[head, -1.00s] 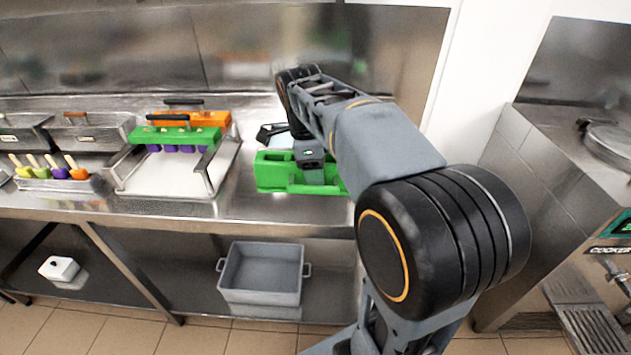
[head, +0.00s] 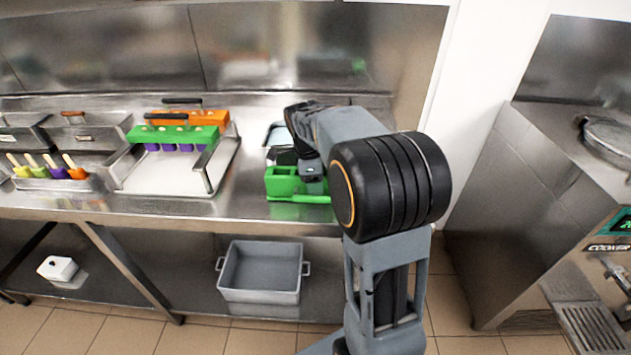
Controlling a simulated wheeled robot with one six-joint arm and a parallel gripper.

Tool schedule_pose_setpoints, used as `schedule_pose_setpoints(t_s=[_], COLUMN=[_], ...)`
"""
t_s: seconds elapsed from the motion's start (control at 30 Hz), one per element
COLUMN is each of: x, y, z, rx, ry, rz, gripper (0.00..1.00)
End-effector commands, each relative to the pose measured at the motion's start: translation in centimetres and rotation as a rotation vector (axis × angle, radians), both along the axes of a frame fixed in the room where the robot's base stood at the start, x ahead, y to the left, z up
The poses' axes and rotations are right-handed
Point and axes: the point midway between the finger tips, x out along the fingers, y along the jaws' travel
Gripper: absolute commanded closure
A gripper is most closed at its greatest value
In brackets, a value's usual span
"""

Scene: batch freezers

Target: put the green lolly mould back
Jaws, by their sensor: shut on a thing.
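A blocky green lolly mould (head: 283,184) is at the right end of the steel counter, near its front edge. My gripper (head: 311,177) is shut on it from above. My arm hides its right part, and I cannot tell whether it touches the counter. Another green mould (head: 172,134), with a black handle and purple parts hanging below, spans a white-floored steel tray (head: 210,185) to the left. An orange mould (head: 210,117) with a dark handle is just behind that one.
A small steel tray with coloured lollies (head: 53,180) stands at the left, with lidded steel containers (head: 75,132) behind it. A grey bin (head: 262,272) and a white block (head: 60,268) are on the lower shelf. The counter (head: 228,207) is bare between the white-floored tray and the held mould.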

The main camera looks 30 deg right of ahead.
Motion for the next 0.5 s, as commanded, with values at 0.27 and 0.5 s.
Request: schedule_pose_setpoints(t_s=[0.27,0.5], x=[0.01,-0.01], y=[0.01,0.01], z=[-0.05,-0.3], rx=[0.0,0.0], ry=[-0.001,0.0], rz=[0.0,0.0], gripper=[0.78,0.34])
